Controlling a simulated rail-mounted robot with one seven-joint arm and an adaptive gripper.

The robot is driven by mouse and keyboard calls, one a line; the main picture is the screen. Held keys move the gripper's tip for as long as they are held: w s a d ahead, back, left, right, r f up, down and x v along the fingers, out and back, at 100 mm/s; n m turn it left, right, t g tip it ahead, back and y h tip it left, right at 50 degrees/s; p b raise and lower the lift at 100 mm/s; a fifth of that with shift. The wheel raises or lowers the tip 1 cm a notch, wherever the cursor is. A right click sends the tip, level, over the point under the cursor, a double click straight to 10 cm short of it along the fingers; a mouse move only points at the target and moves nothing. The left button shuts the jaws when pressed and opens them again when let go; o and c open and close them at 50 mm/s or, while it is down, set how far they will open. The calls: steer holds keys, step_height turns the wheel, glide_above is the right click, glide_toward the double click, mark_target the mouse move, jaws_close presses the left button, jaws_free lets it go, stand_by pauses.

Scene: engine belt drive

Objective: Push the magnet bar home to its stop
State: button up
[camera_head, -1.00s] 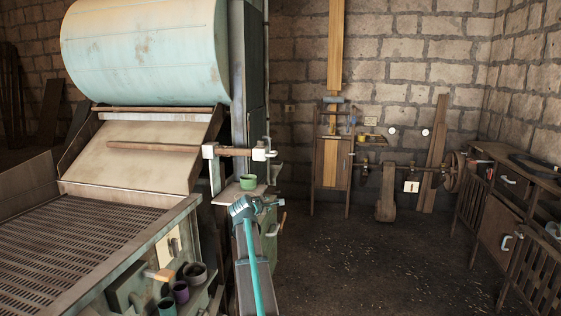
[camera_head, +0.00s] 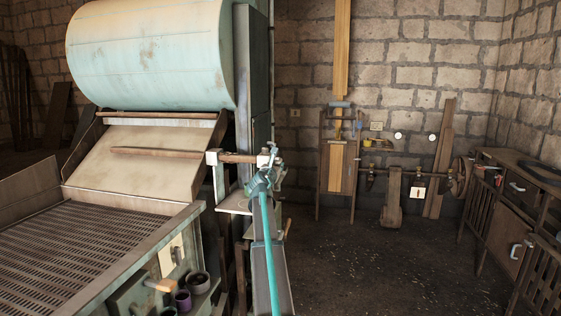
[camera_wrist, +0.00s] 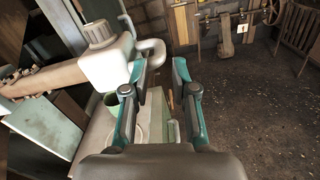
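The magnet bar (camera_head: 238,158) is a short brown bar with white end blocks, beside the machine at the drum's lower right. In the wrist view its white end block (camera_wrist: 108,62) has a ribbed knob on top and a pale curved handle (camera_wrist: 152,50). My gripper (camera_wrist: 161,64) is open, with two teal fingers apart. The left fingertip is close to the handle; I cannot tell whether they touch. In the head view my gripper (camera_head: 268,168) is at the bar's right end and partly covers it. The bar's stop cannot be made out.
The pale blue drum (camera_head: 150,55) and a slatted deck (camera_head: 80,245) fill the left. A green cup (camera_wrist: 110,98) stands on a small shelf below the block. Several cups stand low near the machine (camera_head: 198,282).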

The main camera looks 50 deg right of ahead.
mark_target(281, 159)
steer(key=p+x, duration=0.1)
steer(key=x, duration=0.6)
steer(key=shift+d, duration=0.15)
jaws_close()
